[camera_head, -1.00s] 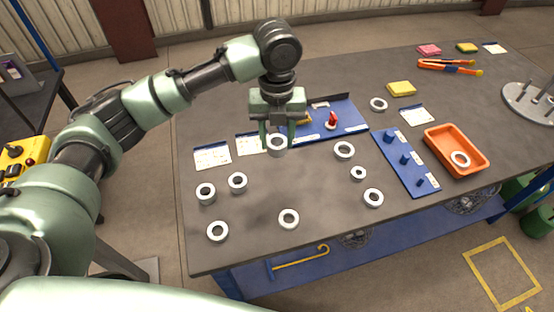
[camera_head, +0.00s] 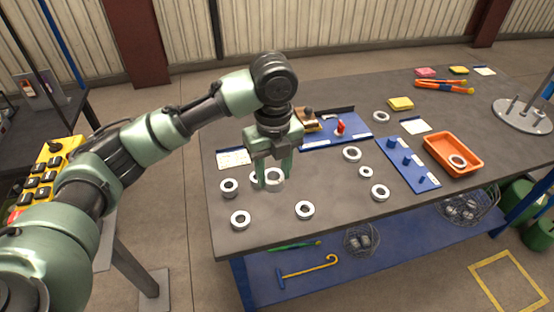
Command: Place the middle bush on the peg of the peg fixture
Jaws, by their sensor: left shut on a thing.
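My left gripper (camera_head: 270,181) is shut on a light grey ring-shaped bush (camera_head: 273,182). It holds it over or at the front left of the table; I cannot tell whether the bush touches the top. Other grey bushes of different sizes lie around: one (camera_head: 229,187) at the left, one (camera_head: 240,219) and one (camera_head: 304,210) in front, and three (camera_head: 352,154) (camera_head: 366,172) (camera_head: 380,192) to the right. A blue board (camera_head: 408,165) with three blue pegs (camera_head: 407,159) of different sizes lies right of these, its pegs bare. My right gripper is out of view.
An orange tray (camera_head: 437,142) with a ring inside stands right of the pegged board. A blue plate (camera_head: 360,126) with a red part lies behind. A round grey plate with upright pins (camera_head: 510,117) stands far right. The table front between the rings is clear.

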